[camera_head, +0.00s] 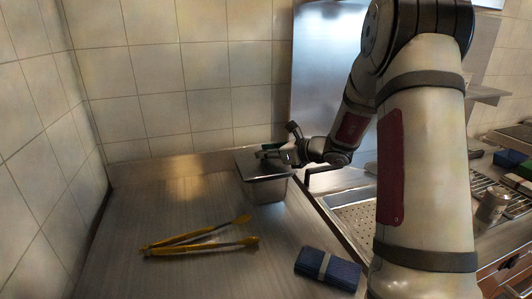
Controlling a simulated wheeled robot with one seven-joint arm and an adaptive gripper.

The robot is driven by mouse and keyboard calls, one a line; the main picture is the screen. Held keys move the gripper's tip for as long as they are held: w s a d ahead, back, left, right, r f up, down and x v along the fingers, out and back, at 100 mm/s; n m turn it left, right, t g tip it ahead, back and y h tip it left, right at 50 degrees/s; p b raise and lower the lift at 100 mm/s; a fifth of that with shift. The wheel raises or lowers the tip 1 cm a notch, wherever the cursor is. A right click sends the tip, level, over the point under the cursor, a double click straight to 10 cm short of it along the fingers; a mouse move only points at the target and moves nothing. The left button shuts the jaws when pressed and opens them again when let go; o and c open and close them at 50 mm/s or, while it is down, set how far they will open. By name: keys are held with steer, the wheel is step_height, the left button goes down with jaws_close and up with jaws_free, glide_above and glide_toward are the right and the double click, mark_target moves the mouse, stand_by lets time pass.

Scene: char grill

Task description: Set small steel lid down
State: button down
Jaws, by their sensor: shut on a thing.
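The small steel lid (259,166) is in the head view, at the back of the steel counter, over a small steel container (268,189). My gripper (272,155) is at the lid's top, shut on the lid, reaching in from the right. I cannot tell whether the lid rests on the container's rim or is held just above it. The fingertips are small and partly hidden at this distance.
Yellow-tipped tongs (205,241) lie on the steel counter (180,205). A folded dark blue cloth (328,267) with a grey band lies at the front right. A perforated tray (357,215) is right of the counter edge.

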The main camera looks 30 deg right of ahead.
steer(key=shift+f, duration=0.15)
steer(key=c, duration=1.4)
jaws_free()
steer(key=shift+o, duration=0.2)
